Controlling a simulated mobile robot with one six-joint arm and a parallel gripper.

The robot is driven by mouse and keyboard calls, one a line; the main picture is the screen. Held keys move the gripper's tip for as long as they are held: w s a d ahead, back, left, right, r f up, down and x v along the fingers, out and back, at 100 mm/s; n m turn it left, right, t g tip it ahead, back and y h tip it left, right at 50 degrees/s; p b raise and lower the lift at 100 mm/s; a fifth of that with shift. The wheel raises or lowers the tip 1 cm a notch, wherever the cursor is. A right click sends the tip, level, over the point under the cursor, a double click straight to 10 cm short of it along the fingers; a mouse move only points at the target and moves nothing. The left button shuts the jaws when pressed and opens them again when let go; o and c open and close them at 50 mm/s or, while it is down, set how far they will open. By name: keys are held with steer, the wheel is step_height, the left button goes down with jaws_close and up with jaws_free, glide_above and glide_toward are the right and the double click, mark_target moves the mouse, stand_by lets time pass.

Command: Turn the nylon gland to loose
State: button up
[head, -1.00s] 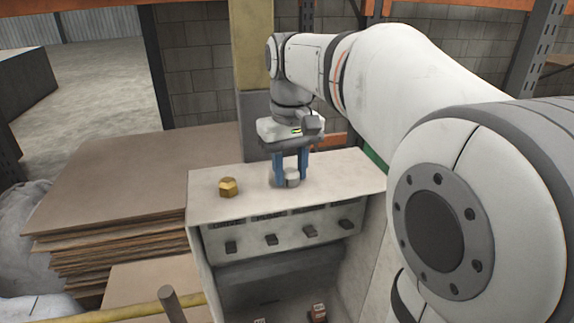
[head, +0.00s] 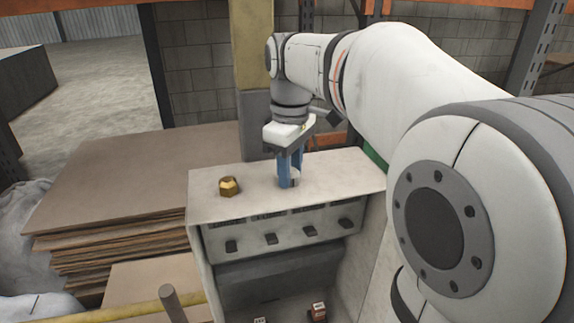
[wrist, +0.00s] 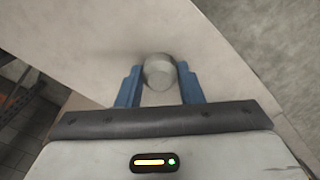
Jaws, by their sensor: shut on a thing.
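The grey nylon gland (wrist: 159,72) sits on the top face of the pale cabinet, between my blue fingers in the wrist view. My gripper (head: 289,184) points down over the cabinet top and is shut on the gland. In the head view the fingers cover most of the gland (head: 295,174), and only a light sliver shows. A brass hex gland (head: 229,187) stands on the same top face, to the left of my gripper and apart from it.
The pale cabinet (head: 212,205) has a row of dark switches (head: 271,239) below its top edge. Stacked brown boards (head: 120,190) lie to the left. A block wall (head: 200,80) stands behind. The cabinet top right of my gripper is clear.

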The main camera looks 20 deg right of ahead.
steer(key=shift+r, duration=0.1)
stand_by(0.3)
steer(key=o, duration=1)
steer(key=shift+c, duration=0.2)
step_height(320, 180, up, 8)
steer(key=shift+f+b, duration=0.15)
steer(key=shift+b, duration=0.15)
